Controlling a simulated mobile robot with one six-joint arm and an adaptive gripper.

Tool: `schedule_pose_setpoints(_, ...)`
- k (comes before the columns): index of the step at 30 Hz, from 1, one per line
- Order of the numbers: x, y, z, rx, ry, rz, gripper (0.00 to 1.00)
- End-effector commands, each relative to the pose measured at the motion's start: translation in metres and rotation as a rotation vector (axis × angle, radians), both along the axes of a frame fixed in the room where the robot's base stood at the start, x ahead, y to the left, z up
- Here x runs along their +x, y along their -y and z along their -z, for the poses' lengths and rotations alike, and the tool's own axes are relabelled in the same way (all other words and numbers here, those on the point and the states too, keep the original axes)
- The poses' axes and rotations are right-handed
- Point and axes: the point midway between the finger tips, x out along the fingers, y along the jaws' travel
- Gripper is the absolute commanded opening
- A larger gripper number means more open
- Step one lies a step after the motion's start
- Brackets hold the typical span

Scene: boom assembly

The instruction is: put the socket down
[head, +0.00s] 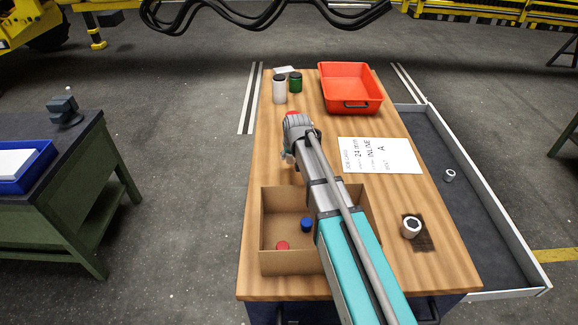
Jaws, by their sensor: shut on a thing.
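My arm reaches up the middle of the wooden table, and my gripper (289,152) is at its far end, beyond the cardboard box. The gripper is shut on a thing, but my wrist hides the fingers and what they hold. One metallic socket (411,228) stands on a dark square patch (425,241) at the table's front right. Another small socket-like piece (450,175) lies in the long grey tray (480,225) to the right of the table. My gripper is well away from both.
An open cardboard box (287,264) holds a blue piece (306,224) and a red piece (282,246); my arm passes over its right side. A printed sheet (380,156), an orange-red bin (350,90), a white jar (279,90) and a green jar (295,83) stand farther back.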

Motion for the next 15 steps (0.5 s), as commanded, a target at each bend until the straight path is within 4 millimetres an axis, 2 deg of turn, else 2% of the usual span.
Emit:
schedule_pose_setpoints(10, 0.0003, -0.001, 0.0004, 0.0, 0.0, -0.001, 0.0)
schedule_pose_setpoints(15, 0.0035, -0.0052, 0.0084, 0.0, 0.0, -0.001, 0.0)
